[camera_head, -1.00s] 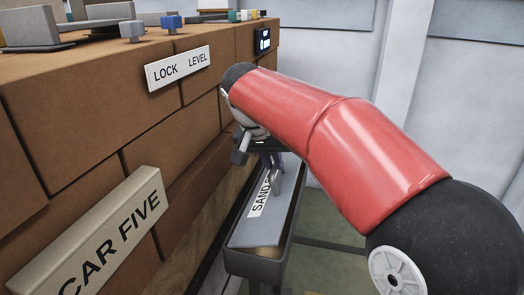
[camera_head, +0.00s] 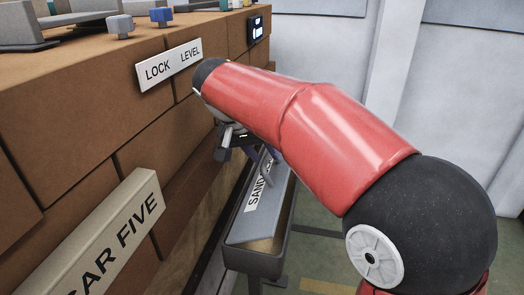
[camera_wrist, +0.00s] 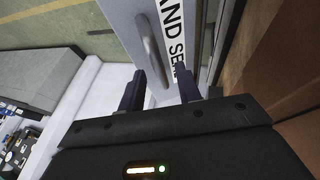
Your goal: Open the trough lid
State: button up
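The trough lid (camera_head: 255,225) is a grey panel with a white label reading "SAND", partly covered by my arm. It also shows in the wrist view (camera_wrist: 118,12). Its front edge looks tilted, with tan sand (camera_head: 264,246) showing below it inside the dark grey trough (camera_head: 252,263). A curved grey handle (camera_wrist: 151,52) stands on the lid beside the label. My gripper (camera_wrist: 160,72) is open, its two dark fingers apart, with the handle between and beyond their tips. I cannot tell whether a finger touches it. In the head view my gripper (camera_head: 250,152) is mostly hidden by the red arm.
Open floor (camera_head: 325,250) lies right of the trough.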

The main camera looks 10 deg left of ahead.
jog(key=p+v, duration=0.1)
jog(key=v, duration=0.7)
jog(key=shift+c, duration=0.2)
